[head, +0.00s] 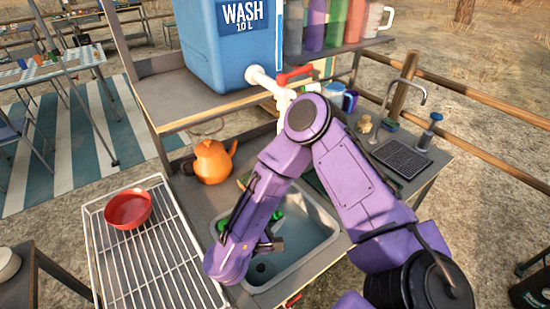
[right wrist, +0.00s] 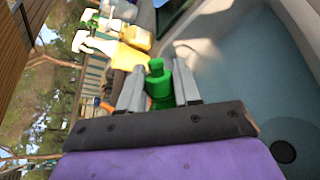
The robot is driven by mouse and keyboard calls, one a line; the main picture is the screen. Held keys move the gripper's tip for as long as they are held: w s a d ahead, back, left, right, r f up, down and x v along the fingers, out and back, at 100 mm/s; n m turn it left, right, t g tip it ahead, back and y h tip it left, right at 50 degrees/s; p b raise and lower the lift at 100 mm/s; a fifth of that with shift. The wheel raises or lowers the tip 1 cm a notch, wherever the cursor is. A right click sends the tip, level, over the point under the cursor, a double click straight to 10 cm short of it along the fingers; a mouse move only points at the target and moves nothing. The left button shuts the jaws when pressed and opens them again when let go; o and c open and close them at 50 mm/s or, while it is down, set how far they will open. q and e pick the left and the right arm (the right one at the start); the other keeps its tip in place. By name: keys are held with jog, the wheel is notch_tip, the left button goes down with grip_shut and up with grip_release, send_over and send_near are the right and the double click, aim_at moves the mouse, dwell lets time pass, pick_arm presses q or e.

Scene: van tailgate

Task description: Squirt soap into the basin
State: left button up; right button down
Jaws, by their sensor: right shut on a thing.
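The grey basin (head: 312,228) is set in the counter, and it fills the right side of the right wrist view (right wrist: 245,75), where its dark drain shows. My right gripper (right wrist: 158,78) is shut on a green bottle (right wrist: 157,88), seen between its two grey fingers. In the head view my purple forearm reaches down over the basin and hides most of the bottle; small green parts (head: 277,216) show beside it. I cannot tell the bottle's full tilt or whether soap is coming out. My left gripper is not in view.
A blue water container (head: 230,55) with a red-handled tap (head: 295,75) stands above the basin. An orange kettle (head: 212,162) is behind left. A wire rack (head: 150,255) with a red bowl (head: 128,208) is at left. A faucet (head: 405,95) and dark mat (head: 402,158) are at right.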

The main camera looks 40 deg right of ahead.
jog(key=shift+f+m, duration=0.3)
jog(key=shift+f, duration=0.05)
jog(key=shift+w+r+m+y+b, duration=0.2)
jog(key=shift+m+y+b, duration=0.45)
jog(key=shift+b, duration=0.25)
jog(key=shift+a+r+m+t+y+b, duration=0.15)
jog(key=shift+m+t+y+b, duration=0.1)
jog(key=shift+m+t+b, duration=0.25)
jog(key=shift+d+r+m+t+y+b, duration=0.1)
jog(key=shift+r+m+t+y+b, duration=0.1)
jog(key=shift+m+t+b, duration=0.3)
jog(key=shift+a+r+m+y+b, duration=0.1)
jog(key=shift+r+m+y+b, duration=0.2)
jog(key=shift+b, duration=0.35)
dwell(2.3)
